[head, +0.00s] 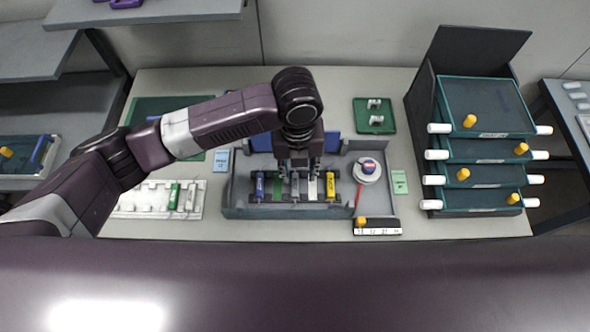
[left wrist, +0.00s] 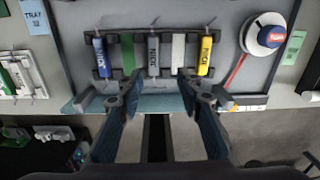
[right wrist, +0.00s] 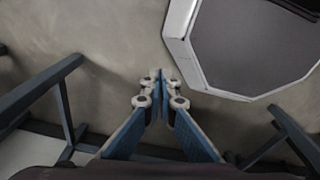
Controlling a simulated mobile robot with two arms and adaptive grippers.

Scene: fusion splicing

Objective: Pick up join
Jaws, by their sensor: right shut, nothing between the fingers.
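I cannot tell which piece the task calls the join. A row of coloured pieces lies in a holder in the grey work tray (head: 235,205): blue (left wrist: 100,57), green (left wrist: 128,57), grey (left wrist: 153,56), white (left wrist: 178,50) and yellow (left wrist: 205,57). The blue, grey and yellow ones carry lettering. My left gripper (head: 298,165) is above this row, and in the left wrist view (left wrist: 154,93) its fingers are wide apart with nothing between them. The grey piece lies centrally ahead of them. My right gripper (right wrist: 160,88) is shut and empty over the floor, away from the row.
A white spool with a red and blue top (head: 368,168) stands right of the row. A small green tray (head: 362,104) is behind. A drawer stack (head: 480,148) stands on the right.

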